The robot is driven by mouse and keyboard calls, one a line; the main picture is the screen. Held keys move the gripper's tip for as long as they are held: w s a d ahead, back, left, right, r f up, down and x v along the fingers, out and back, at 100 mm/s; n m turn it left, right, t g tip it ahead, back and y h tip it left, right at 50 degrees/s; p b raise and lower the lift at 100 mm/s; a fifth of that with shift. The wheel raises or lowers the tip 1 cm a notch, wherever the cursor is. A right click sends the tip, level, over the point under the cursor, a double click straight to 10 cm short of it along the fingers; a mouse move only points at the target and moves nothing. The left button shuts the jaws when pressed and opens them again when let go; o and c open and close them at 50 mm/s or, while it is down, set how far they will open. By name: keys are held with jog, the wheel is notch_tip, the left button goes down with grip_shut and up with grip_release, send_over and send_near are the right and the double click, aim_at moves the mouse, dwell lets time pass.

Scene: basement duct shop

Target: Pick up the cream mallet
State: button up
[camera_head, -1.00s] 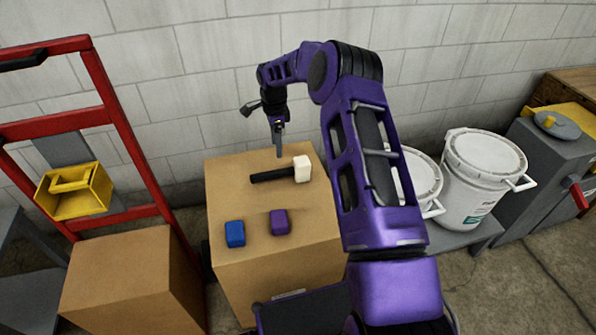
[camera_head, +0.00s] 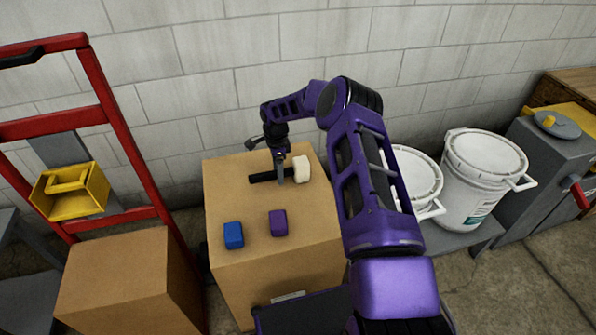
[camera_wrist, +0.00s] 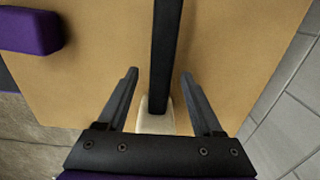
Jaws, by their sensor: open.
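The cream mallet lies on top of a cardboard box (camera_head: 305,225), its cream head (camera_head: 302,169) to the right and its black handle (camera_head: 262,177) pointing left. My gripper (camera_head: 280,175) is over the handle, close to the head. In the wrist view, my gripper (camera_wrist: 158,75) is open, with one finger on each side of the black handle (camera_wrist: 166,45) and a gap on both sides. The cream head (camera_wrist: 155,118) shows near the gripper's base, partly hidden by it. I cannot tell how far the fingertips are above the box top.
A blue block (camera_head: 234,235) and a purple block (camera_head: 278,222) sit on the box top nearer the front. A red hand truck (camera_head: 120,140) stands left, white buckets (camera_head: 470,185) stand right, and a block wall (camera_head: 230,60) is behind.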

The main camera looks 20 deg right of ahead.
grip_shut()
jog(key=shift+r, duration=0.1)
dwell(0.4)
